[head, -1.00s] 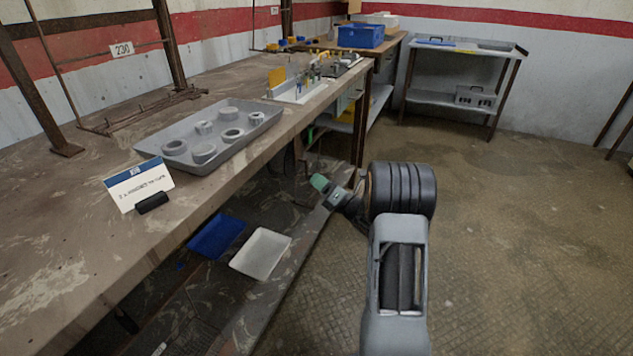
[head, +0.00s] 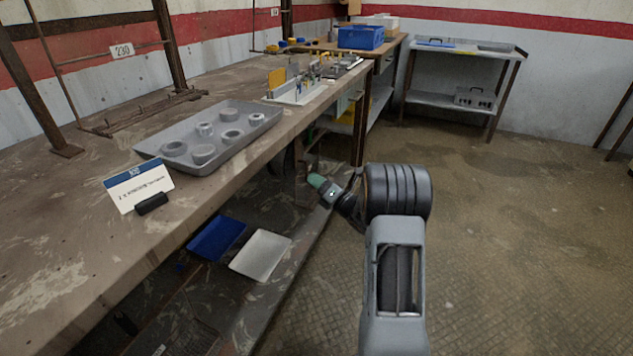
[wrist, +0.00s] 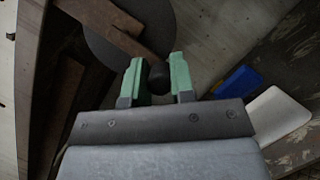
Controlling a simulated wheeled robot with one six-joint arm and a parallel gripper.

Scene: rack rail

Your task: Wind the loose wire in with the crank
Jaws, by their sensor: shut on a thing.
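My gripper (wrist: 159,82) has green fingertips and is shut on a dark knob (wrist: 159,71), which looks like the crank's handle. A brown crank arm (wrist: 112,27) lies just beyond the knob, in front of a dark round disc (wrist: 98,42). In the head view my gripper (head: 317,181) is low beside the bench's front edge, and the knob is hidden there. I cannot make out the loose wire in either view.
The bench (head: 60,245) runs along the left with a grey tray (head: 150,150) of round parts and a sign (head: 139,187). Below it lie a blue tray (head: 216,238) and a white tray (head: 261,255). The floor (head: 500,250) on the right is clear.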

